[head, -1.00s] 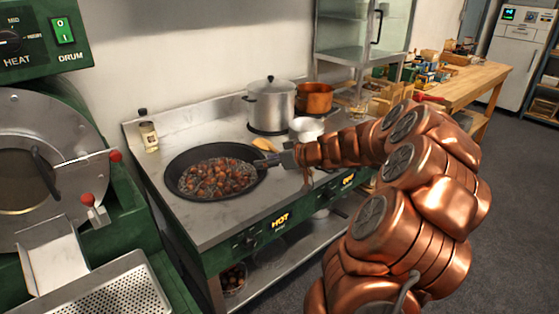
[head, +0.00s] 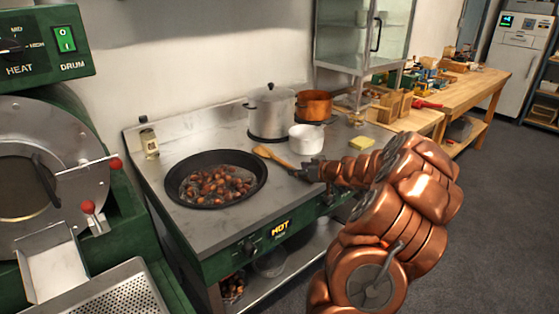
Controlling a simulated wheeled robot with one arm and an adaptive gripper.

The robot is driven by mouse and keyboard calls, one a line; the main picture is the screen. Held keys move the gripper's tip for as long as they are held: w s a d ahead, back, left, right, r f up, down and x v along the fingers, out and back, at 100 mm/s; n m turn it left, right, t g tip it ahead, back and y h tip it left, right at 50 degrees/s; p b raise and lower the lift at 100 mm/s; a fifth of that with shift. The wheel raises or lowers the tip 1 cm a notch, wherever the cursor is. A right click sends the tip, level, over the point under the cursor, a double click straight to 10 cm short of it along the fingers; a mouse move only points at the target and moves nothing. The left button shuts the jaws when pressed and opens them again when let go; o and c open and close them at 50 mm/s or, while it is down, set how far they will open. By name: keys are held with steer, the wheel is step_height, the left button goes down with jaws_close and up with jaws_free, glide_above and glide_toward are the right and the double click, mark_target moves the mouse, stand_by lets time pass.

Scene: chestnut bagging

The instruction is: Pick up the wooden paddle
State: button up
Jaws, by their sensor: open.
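The wooden paddle (head: 272,156) lies on the steel stove top, between the black pan and the white pot, its broad end pointing up and left. Its handle runs down and right towards my gripper (head: 302,174), which is at the handle's near end. The jaws are open; they are small and dark here, and I cannot tell whether the handle lies between them. My copper arm hides what is behind it.
The black pan (head: 172,186) with chestnuts sits left of my gripper. A white pot (head: 306,138), a steel lidded pot (head: 271,112) and a copper pot (head: 313,106) stand behind. A yellow sponge (head: 361,143) lies to the right. The green roaster (head: 125,195) is at left.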

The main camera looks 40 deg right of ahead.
steer(key=shift+x, duration=1.05)
jaws_close()
